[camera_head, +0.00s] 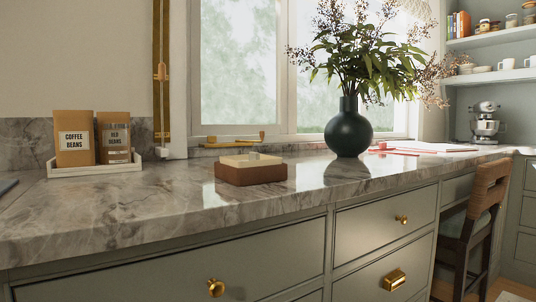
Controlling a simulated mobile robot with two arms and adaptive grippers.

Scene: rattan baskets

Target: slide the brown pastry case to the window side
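A low brown box (250,175), which looks like the pastry case, rests on the marble counter (130,205) in the camera_head view. It has a brown lower part and a cream upper part with a small greyish piece on top. It sits left of the dark vase and in front of the window (240,70), with bare counter around it. Neither of my grippers shows in this view.
A dark vase (348,132) with tall leafy stems stands right of the box. Two bean packages (75,138) stand in a white tray (95,168) at the left. Papers (425,147) lie farther right. A wooden chair (470,215) stands by the counter.

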